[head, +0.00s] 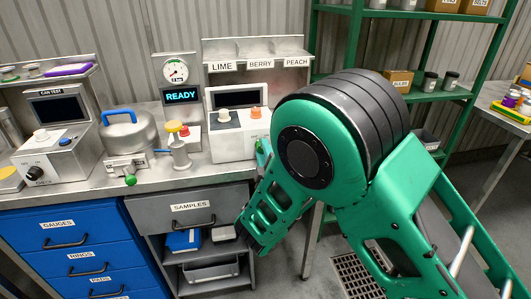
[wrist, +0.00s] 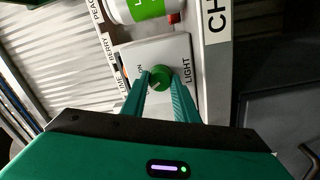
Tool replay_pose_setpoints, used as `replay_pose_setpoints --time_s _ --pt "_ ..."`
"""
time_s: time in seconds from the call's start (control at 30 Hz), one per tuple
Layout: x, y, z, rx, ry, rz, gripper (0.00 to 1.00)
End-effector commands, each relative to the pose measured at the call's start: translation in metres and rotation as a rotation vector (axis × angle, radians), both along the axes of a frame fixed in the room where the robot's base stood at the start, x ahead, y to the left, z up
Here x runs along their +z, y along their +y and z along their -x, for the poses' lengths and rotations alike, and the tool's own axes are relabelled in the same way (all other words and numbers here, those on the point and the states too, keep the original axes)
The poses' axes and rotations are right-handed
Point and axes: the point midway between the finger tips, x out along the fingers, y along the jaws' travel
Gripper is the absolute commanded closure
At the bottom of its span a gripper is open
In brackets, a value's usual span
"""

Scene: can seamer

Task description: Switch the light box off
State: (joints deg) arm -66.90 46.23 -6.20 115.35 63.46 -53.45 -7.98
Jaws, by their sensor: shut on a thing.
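The light box (wrist: 181,50) is a pale panel in the wrist view, marked LIGHT along one side. Partly covered lettering, seemingly ON, is on the other side. A round green knob (wrist: 160,77) sits on its face. My gripper (wrist: 160,86) has its two green fingers on either side of this knob and is shut on it. The knob's pointer is too small to read for certain.
A white can with a green label (wrist: 143,8) stands close beside the light box. Green shelving (head: 455,16) stands behind.

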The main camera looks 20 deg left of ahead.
Motion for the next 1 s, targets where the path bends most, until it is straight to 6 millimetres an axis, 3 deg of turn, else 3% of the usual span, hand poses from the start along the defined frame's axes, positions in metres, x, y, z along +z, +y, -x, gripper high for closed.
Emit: replay_pose_setpoints --time_s 0.03,0.1,0.47,1.0 --pt "0.001 -0.003 -0.004 -0.008 -0.003 0.001 0.66" --pt "0.001 -0.003 -0.004 -0.008 -0.003 0.001 0.54" --pt "0.000 -0.003 0.002 -0.002 -0.001 0.001 0.54" --pt "-0.004 -0.044 0.073 0.000 -0.002 0.005 0.54"
